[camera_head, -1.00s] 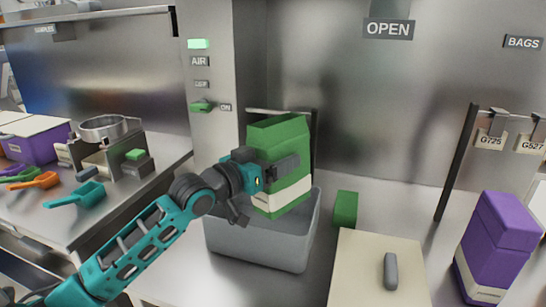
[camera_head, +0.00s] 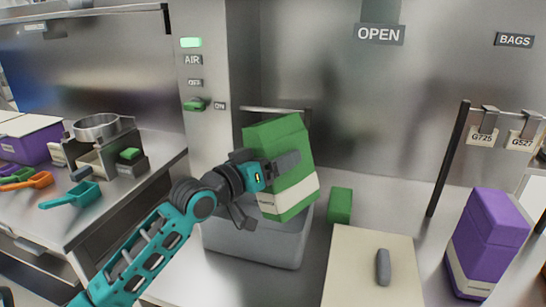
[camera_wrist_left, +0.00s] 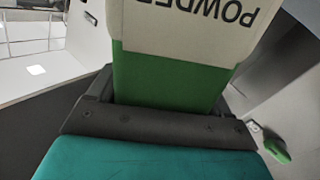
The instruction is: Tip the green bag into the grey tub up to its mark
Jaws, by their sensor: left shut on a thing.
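The green bag (camera_head: 279,150) with a cream label band is held by my left gripper (camera_head: 273,171) above the grey tub (camera_head: 255,244). The bag leans, its top to the left and its base to the right. In the left wrist view the green bag (camera_wrist_left: 168,80) sits between the jaws, and its label shows part of the word POWDER upside down. The tub stands on the steel surface below. Its inside and its mark are hidden from me behind the bag and the tub's wall. My right gripper is not in view.
A green block (camera_head: 340,206) and a cream board or lid (camera_head: 372,268) with a grey handle lie right of the tub. A purple bag (camera_head: 486,243) stands far right near a post with hanging tags. Scoops and a sieve (camera_head: 97,127) are on the left bench.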

